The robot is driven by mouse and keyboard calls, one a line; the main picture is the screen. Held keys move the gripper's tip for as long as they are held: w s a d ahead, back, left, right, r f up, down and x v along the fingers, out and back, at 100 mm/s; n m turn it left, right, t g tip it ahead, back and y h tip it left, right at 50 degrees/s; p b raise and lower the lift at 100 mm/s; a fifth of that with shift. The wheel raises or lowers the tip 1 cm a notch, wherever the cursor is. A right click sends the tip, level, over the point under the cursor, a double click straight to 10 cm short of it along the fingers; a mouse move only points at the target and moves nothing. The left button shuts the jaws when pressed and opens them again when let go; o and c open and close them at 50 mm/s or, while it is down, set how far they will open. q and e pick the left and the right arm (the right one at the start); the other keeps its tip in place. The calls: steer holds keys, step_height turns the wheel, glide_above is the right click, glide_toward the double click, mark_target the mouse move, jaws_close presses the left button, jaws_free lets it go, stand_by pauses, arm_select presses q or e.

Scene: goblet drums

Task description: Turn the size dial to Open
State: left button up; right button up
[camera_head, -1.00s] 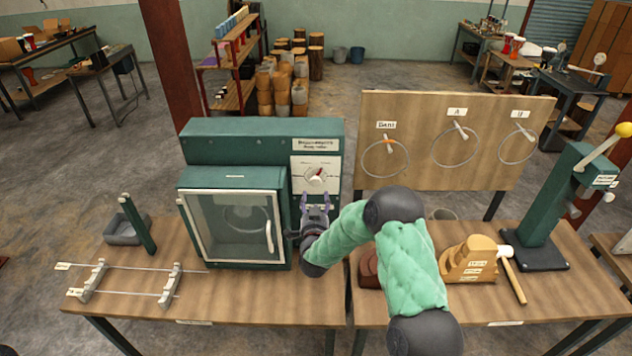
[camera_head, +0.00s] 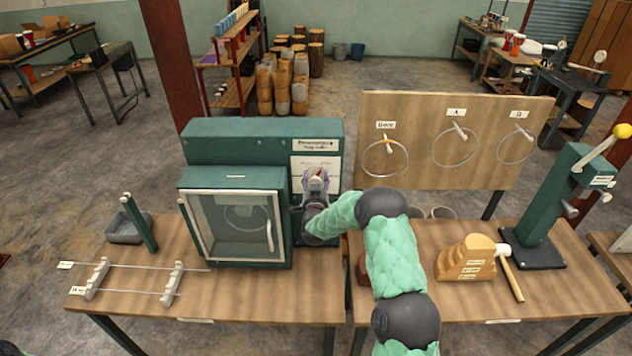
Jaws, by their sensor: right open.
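The size dial (camera_head: 317,176) is a small red and white knob on the white panel (camera_head: 301,162) of a green machine (camera_head: 225,130). My right gripper (camera_head: 317,182) is open at the dial, with its purple-grey fingers on either side of it and covering most of it. I cannot tell whether the fingers touch the dial. The dial's pointer and the small panel lettering are too small or hidden to read. My left gripper is not in view.
The machine's glass-fronted door (camera_head: 236,228) is shut, left of my arm. A board with wire rings (camera_head: 455,143) stands to the right. A wooden block (camera_head: 467,258) and a mallet (camera_head: 511,273) lie on the right table. A rod rack (camera_head: 135,279) stands front left.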

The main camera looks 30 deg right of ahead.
steer(key=c, duration=1.1)
steer(key=shift+r, duration=0.1)
steer(key=shift+c, duration=0.3)
